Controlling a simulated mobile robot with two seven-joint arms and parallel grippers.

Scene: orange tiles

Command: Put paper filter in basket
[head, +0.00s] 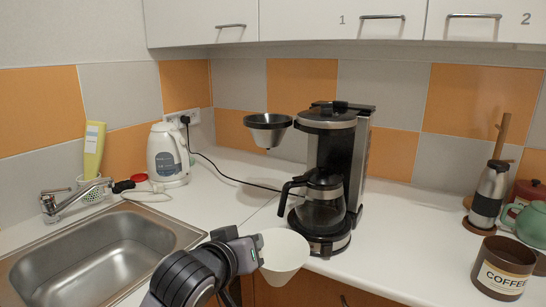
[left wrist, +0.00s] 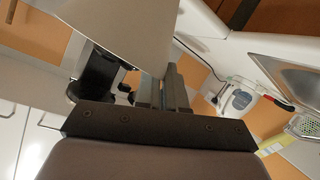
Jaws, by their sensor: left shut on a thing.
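A white cone-shaped paper filter (head: 284,256) is held by my left gripper (head: 259,249) in front of the counter's edge, open side up. In the left wrist view the filter (left wrist: 135,28) is a pale shape at the top, against the dark jaws (left wrist: 165,92). The filter basket (head: 268,129), a dark-rimmed grey cone, is swung out to the left of the coffee maker (head: 335,165), farther back and higher than the filter. The basket looks empty, though its inside shows only partly. My right gripper is not in view.
A glass carafe (head: 321,205) stands in the coffee maker. A sink (head: 99,252) and a white kettle (head: 168,155) are at the left. A coffee tin (head: 503,268), a steel flask (head: 489,194) and a green teapot (head: 531,222) are at the right. The counter between kettle and coffee maker is mostly clear, crossed by a cord.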

